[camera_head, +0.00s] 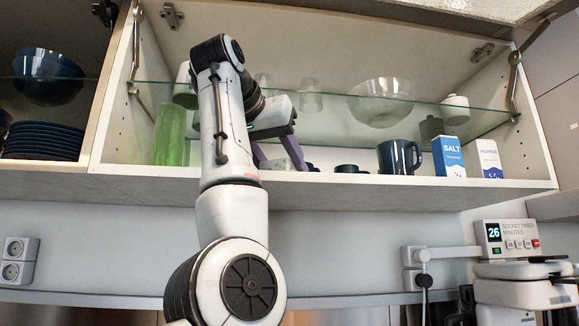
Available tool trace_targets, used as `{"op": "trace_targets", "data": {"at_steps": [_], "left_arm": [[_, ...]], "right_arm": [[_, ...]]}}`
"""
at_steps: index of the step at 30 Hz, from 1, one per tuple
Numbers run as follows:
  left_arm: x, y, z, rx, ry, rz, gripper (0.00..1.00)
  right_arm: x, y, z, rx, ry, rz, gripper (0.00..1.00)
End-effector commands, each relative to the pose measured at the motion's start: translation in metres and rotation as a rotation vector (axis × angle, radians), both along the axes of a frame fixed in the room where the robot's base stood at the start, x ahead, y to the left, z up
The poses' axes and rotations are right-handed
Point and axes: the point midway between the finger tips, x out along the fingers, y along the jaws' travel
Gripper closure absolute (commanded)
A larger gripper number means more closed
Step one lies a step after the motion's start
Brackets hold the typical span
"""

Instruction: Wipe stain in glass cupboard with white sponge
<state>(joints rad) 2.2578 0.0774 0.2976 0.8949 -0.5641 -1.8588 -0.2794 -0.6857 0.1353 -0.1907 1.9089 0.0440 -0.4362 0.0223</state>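The glass cupboard (330,182) is open, with its flap raised and a glass shelf (330,118) across it. My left arm rises in front of it. My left gripper (281,160) reaches in under the glass shelf, near the cupboard floor. Its purple fingers stand apart, and I see nothing held between them. I cannot make out the white sponge. No stain can be made out; part of the cupboard is hidden behind my arm. My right gripper is not in view.
A green glass (169,136) stands left of my arm. A dark mug (399,157), a salt box (449,157) and a pepper box (489,158) stand to the right. A clear bowl (380,103) is on the glass shelf. A timer (507,238) is below right.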

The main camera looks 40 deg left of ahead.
Motion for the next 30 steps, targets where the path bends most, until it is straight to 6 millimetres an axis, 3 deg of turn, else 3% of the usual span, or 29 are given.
{"op": "trace_targets", "data": {"at_steps": [11,30], "left_arm": [[0.017,0.020,0.001,-0.002,0.005,0.000,0.72],[0.044,-0.003,0.000,-0.001,0.003,-0.001,0.72]], "right_arm": [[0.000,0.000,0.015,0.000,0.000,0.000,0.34],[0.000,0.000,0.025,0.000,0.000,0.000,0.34]]}}
